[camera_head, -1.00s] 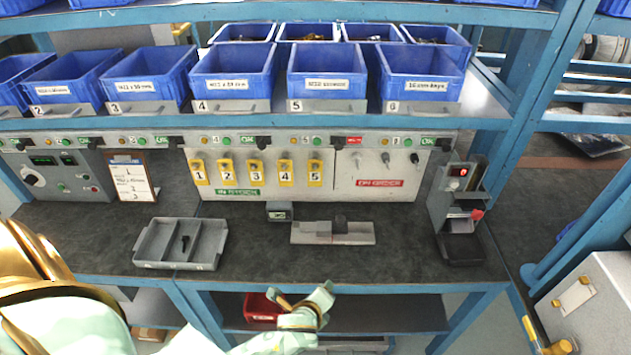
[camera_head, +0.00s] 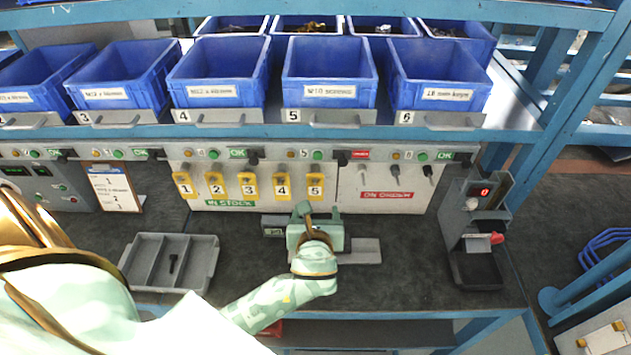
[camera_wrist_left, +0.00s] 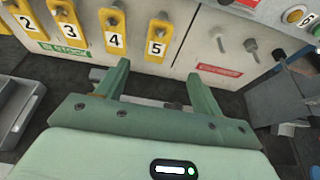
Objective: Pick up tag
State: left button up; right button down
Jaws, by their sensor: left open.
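Yellow tags numbered 1 (camera_head: 183,184), 2 (camera_head: 215,184), 3 (camera_head: 248,185), 4 (camera_head: 281,185) and 5 (camera_head: 315,186) hang in a row on the grey panel above the green "in stock" label (camera_head: 231,203). My left gripper (camera_head: 319,213) is open and empty in front of the panel, just below tag 5 in the head view. In the left wrist view, the open fingers (camera_wrist_left: 158,72) point at the panel, with tag 5 (camera_wrist_left: 158,37) above the gap and tag 4 (camera_wrist_left: 112,30) above the left finger. My right gripper is not in view.
Bare pegs (camera_head: 395,171) stand above the red "on order" label (camera_head: 386,195). A grey tray (camera_head: 140,262) holds a dark item. A flat metal plate (camera_head: 366,250) lies partly behind my gripper. Blue bins (camera_head: 330,90) fill the shelf above.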

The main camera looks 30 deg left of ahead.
aim_at(315, 188)
pick_arm(q)
jog(key=b+x, duration=0.2)
jog(key=x, duration=0.7)
jog(key=shift+f, duration=0.1)
jog(key=shift+w+a+f, duration=0.1)
jog(key=shift+w+a, duration=0.05)
jog(key=shift+w, duration=0.1)
jog(key=shift+w+a+f, duration=0.15)
jog(key=shift+w, duration=0.05)
jog(key=b+x, duration=0.1)
jog(key=x, duration=0.1)
jog(key=b+x, duration=0.1)
jog(key=x, duration=0.1)
jog(key=shift+s+f, duration=0.15)
jog(key=shift+f, duration=0.1)
jog(key=shift+w+a+f, duration=0.1)
jog(key=shift+w+a, duration=0.1)
jog(key=shift+w, duration=0.1)
jog(key=shift+s, duration=0.1)
jog(key=shift+c, duration=0.9)
jog(key=c, duration=0.9)
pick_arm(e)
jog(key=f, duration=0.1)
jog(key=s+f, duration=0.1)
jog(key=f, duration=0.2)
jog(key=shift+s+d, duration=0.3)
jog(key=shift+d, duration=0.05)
